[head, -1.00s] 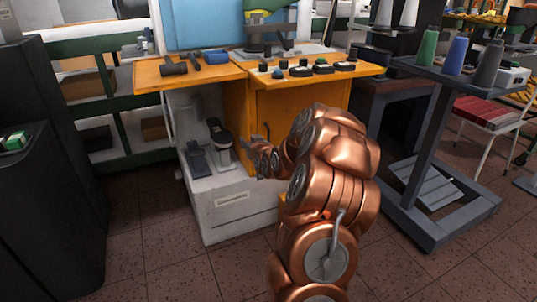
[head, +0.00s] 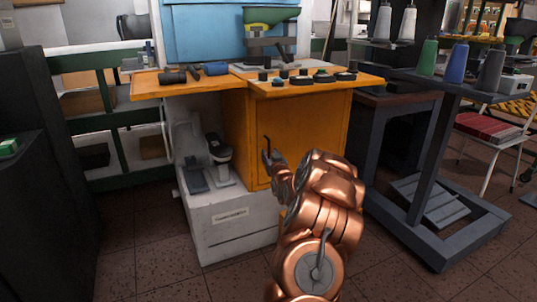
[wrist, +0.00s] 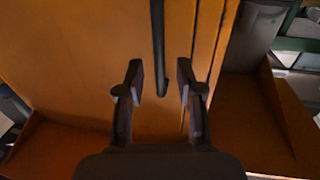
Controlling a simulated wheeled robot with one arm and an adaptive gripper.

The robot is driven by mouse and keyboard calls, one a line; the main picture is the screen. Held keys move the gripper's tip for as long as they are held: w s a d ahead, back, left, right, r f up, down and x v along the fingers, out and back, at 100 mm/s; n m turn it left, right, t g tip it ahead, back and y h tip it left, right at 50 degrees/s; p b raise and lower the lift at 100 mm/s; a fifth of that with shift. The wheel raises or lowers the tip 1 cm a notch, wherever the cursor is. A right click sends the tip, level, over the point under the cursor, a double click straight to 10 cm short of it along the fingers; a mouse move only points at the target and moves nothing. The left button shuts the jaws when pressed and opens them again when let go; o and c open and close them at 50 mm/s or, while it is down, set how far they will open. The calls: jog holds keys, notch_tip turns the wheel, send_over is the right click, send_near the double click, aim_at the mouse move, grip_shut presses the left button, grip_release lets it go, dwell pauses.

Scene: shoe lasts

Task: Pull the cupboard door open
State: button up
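The orange cupboard door (head: 310,125) is on the front of the workbench in the head view and looks closed. Its dark bar handle (head: 266,148) stands upright near the door's left edge. In the wrist view the handle (wrist: 158,45) comes down from the top and its lower end lies between my fingers. My gripper (wrist: 160,78) is open, with one finger on each side of the handle and a gap on both sides. In the head view my gripper (head: 271,158) is at the handle, and my arm covers the door's lower right part.
The orange worktop (head: 300,82) above the door carries several dark knobs and tools. A white base (head: 230,225) with a machine stands left of the door. A grey stand (head: 425,150) with thread cones is at the right. Tiled floor is clear in front.

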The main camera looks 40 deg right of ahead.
aim_at(269, 151)
jog(key=shift+b+x, duration=0.4)
jog(key=shift+x, duration=1.1)
grip_shut()
